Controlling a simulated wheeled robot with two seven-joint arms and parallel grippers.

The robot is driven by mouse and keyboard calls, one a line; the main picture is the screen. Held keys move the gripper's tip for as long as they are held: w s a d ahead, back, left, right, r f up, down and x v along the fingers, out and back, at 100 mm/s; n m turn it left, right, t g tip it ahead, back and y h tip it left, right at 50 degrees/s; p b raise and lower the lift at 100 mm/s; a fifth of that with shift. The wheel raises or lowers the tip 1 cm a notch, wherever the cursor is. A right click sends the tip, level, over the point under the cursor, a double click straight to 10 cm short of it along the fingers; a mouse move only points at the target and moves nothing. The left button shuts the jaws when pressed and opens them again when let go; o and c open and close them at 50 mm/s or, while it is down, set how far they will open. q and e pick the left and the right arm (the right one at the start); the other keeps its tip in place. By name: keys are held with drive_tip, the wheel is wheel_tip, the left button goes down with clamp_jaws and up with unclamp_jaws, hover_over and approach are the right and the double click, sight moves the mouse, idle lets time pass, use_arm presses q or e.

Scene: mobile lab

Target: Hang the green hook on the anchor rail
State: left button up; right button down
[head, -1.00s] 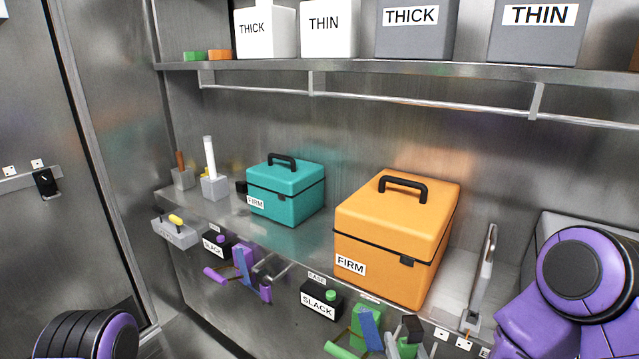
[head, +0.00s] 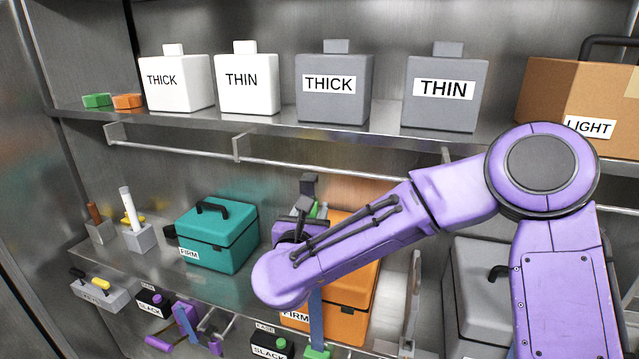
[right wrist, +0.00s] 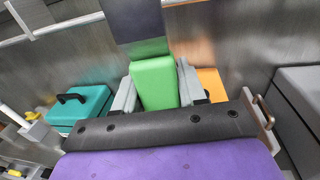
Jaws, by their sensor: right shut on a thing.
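My right gripper (head: 306,212) is shut on the green hook, raised in front of the orange box and below the upper shelf. In the right wrist view the green hook (right wrist: 155,83) shows as a green block between the grey fingers (right wrist: 156,92), with a dark flat piece above it. A silver rail (head: 200,155) runs on brackets under the upper shelf, behind and above the gripper. I cannot tell if the hook touches it. My left gripper is out of view.
A teal box (head: 215,250), an orange box (head: 350,320) and a grey case (head: 480,290) stand on the lower shelf. White and grey jugs (head: 335,100) and a brown box (head: 575,90) fill the upper shelf. A blue bar (head: 315,315) shows below my right arm.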

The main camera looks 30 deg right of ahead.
use_arm(q)
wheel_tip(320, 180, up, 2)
drive_tip(key=shift+p, duration=0.6)
use_arm(e)
drive_tip(key=w+d+f+m+g+h, duration=0.1)
drive_tip(key=w+d, duration=0.4)
drive_tip(key=d, duration=0.3)
drive_tip(key=shift+w+d+g+h, duration=0.15)
drive_tip(key=shift+w+g+h, duration=0.05)
drive_tip(key=shift+g+h, duration=0.1)
drive_tip(key=c, duration=0.6)
unclamp_jaws()
drive_tip(key=shift+o, duration=0.2)
